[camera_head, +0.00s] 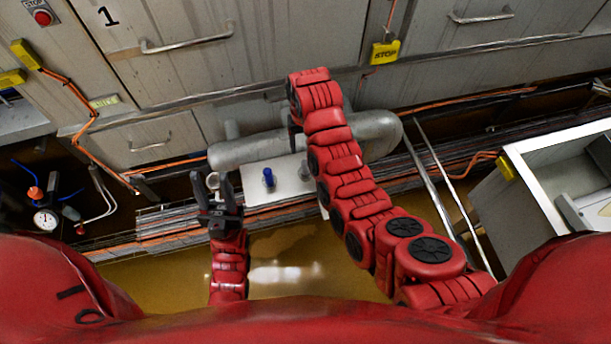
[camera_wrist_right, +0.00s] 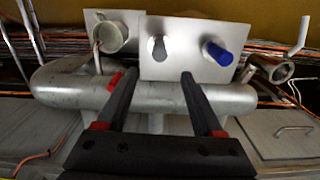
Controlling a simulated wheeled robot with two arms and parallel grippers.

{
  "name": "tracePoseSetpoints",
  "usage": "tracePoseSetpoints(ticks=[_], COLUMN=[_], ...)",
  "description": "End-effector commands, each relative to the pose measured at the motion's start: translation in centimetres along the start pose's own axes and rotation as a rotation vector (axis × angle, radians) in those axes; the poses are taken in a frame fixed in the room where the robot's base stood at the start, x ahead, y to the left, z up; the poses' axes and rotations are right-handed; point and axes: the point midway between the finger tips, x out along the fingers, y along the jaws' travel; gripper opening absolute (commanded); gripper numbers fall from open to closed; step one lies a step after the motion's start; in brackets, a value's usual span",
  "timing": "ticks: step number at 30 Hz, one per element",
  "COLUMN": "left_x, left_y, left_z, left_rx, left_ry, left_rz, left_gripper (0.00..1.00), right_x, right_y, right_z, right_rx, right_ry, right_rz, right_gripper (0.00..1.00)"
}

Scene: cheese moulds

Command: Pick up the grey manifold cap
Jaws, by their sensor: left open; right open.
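A grey cap (camera_wrist_right: 158,46) stands beside a blue cap (camera_wrist_right: 216,50) on a pale metal plate (camera_wrist_right: 185,70) in the right wrist view. In the head view the grey cap (camera_head: 305,171) shows partly beside my right arm, with the blue cap (camera_head: 269,178) to its left on the plate (camera_head: 280,191). My right gripper (camera_wrist_right: 161,76) is open and empty; its fingertips point towards the plate, just short of the grey cap. In the head view the right gripper is mostly hidden by its arm. My left gripper (camera_head: 212,175) is open near a pale pipe end (camera_head: 213,181); contact cannot be told.
A thick grey pipe (camera_wrist_right: 70,88) runs under the right gripper's fingers. A round grey fitting (camera_wrist_right: 112,36) stands left of the grey cap in the wrist view. Cables (camera_head: 165,222) run along the pipework. A white-rimmed bin (camera_head: 540,190) stands at right, a gauge (camera_head: 45,219) at left.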

Motion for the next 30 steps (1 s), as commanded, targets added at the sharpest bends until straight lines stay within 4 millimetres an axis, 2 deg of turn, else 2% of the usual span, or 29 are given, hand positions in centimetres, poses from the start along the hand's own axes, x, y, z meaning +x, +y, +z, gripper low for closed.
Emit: tracePoseSetpoints(ticks=[1,3,6,16,21,30], left_x=[-0.2,0.7,0.9,1.5,2.3,2.2], left_y=[0.0,0.0,0.0,-0.1,-0.1,-0.1], left_z=[0.0,-0.1,-0.2,-0.3,-0.4,-0.4], left_rx=[0.0,0.0,0.0,0.0,0.0,0.0], left_ry=[0.0,0.001,0.001,0.001,0.001,0.001], left_rz=[0.0,0.0,0.0,0.0,0.0,0.0], left_gripper=[0.45,0.45,0.45,0.45,0.45,0.45], right_x=[1.2,2.3,3.8,6.0,8.2,10.2], right_y=[0.1,0.1,0.1,0.1,0.1,0.1], right_z=[0.1,0.1,0.0,0.1,0.6,0.3], right_rx=[0.001,0.001,0.0,0.001,0.0,0.0], right_ry=[-0.005,-0.005,0.0,0.0,-0.003,0.002], right_rz=[0.003,0.002,0.001,0.0,0.001,0.0], right_gripper=[0.68,0.68,0.68,0.68,0.68,0.68])
